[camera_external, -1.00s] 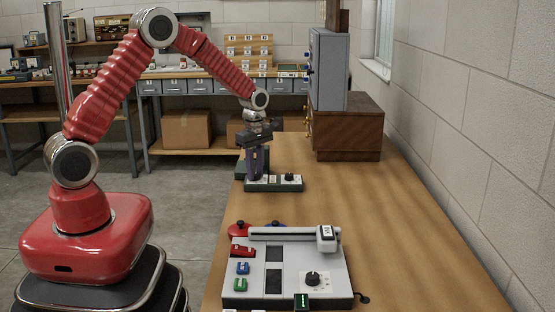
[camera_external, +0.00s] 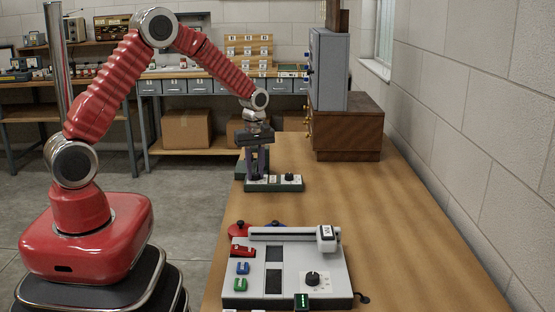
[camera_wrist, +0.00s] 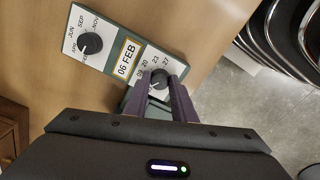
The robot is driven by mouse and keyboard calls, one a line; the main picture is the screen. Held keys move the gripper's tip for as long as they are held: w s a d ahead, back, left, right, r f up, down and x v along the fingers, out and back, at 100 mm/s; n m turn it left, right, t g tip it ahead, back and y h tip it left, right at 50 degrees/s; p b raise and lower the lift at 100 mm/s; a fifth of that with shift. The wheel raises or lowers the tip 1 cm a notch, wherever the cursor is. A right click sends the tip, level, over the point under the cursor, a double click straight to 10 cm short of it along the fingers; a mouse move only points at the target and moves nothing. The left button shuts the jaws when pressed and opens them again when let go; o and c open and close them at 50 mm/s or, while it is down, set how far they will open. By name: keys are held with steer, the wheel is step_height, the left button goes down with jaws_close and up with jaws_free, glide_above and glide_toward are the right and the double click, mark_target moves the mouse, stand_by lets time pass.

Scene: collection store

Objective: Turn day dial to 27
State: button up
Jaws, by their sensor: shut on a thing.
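The date device is a green-based block (camera_external: 283,187) with two white dial faces, on the wooden bench. In the wrist view its month dial (camera_wrist: 90,43) is a black knob at left, and a yellow-framed card (camera_wrist: 127,60) between the dials reads 06 FEB. The day dial (camera_wrist: 160,76) is the dark knob at right, with 20, 23 and 27 legible around it. My gripper (camera_external: 258,177) points down over the day dial, its purple fingers (camera_wrist: 161,84) shut on the knob from both sides. The fingers and wrist hide part of the day face and the knob's pointer.
Nearer on the bench (camera_external: 400,260) lies a grey panel (camera_external: 300,262) with a knob, a sliding bar and small coloured blocks. A wooden cabinet (camera_external: 348,140) carrying a grey case (camera_external: 328,75) stands behind at right. The bench's middle right is clear.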

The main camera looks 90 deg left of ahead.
steer(key=m, duration=1.4)
steer(key=shift+m, duration=0.4)
steer(key=m, duration=0.6)
steer(key=shift+w, duration=0.1)
steer(key=m, duration=0.5)
steer(key=shift+m, duration=0.4)
steer(key=o, duration=1.1)
steer(key=shift+c, duration=0.2)
